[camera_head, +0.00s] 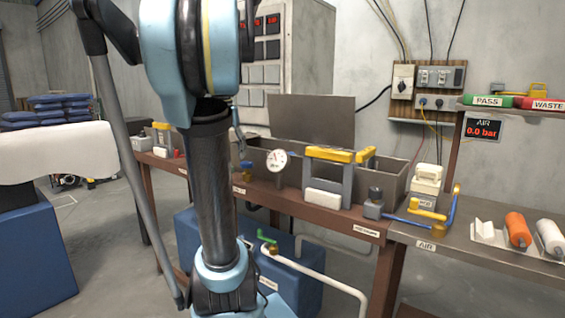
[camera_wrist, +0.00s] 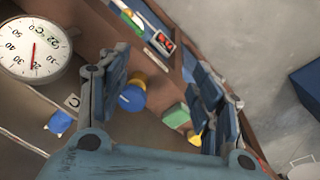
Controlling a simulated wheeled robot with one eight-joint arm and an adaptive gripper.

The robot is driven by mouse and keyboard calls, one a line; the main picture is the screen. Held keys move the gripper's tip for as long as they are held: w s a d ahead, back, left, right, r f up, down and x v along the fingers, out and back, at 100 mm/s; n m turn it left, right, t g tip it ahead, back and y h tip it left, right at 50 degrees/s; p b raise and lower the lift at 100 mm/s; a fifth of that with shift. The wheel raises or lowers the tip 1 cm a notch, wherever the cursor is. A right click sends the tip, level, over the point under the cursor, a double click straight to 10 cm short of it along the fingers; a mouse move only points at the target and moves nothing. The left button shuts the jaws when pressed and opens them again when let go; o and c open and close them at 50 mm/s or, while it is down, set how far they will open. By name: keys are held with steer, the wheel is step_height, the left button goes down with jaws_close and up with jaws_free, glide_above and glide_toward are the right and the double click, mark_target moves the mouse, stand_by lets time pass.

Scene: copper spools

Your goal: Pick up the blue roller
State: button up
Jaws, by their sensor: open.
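I cannot make out a blue roller for sure in either view. In the head view an orange roller (camera_head: 518,231) and a white roller (camera_head: 551,238) lie side by side on the right bench, by a white holder (camera_head: 490,233). In the wrist view a round blue piece (camera_wrist: 131,98) with a yellow part shows between my fingers, farther off; I cannot tell what it is. My gripper (camera_wrist: 160,75) is open, with nothing held between its two fingers. In the head view my arm hangs in front of the benches and the gripper's fingers do not show.
A brown bench (camera_head: 330,212) carries a gauge (camera_head: 276,160), a grey trough (camera_head: 390,182) and yellow-topped frames (camera_head: 329,155). A blue-and-yellow lever (camera_head: 452,208) stands by the right bench (camera_head: 470,258). Blue tank (camera_head: 300,262) and pipes sit below.

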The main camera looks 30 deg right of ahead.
steer(key=w+d+r+m+g, duration=0.1)
steer(key=w+d+r+m, duration=0.2)
steer(key=d, duration=0.5)
steer(key=w+d+r+m, duration=0.1)
steer(key=w+d+r, duration=0.25)
steer(key=d, duration=0.45)
steer(key=w+d+r+m+g, duration=0.15)
steer(key=d+r, duration=0.25)
steer(key=d, duration=0.4)
steer(key=shift+m+t, duration=0.25)
steer(key=shift+m, duration=0.2)
steer(key=x, duration=1.1)
steer(key=shift+w+a+f, duration=0.1)
steer(key=shift+a+f, duration=0.15)
steer(key=shift+f, duration=0.05)
steer(key=shift+x, duration=2.7)
steer(key=shift+w+d, duration=0.1)
steer(key=shift+w, duration=0.05)
steer(key=c, duration=1.3)
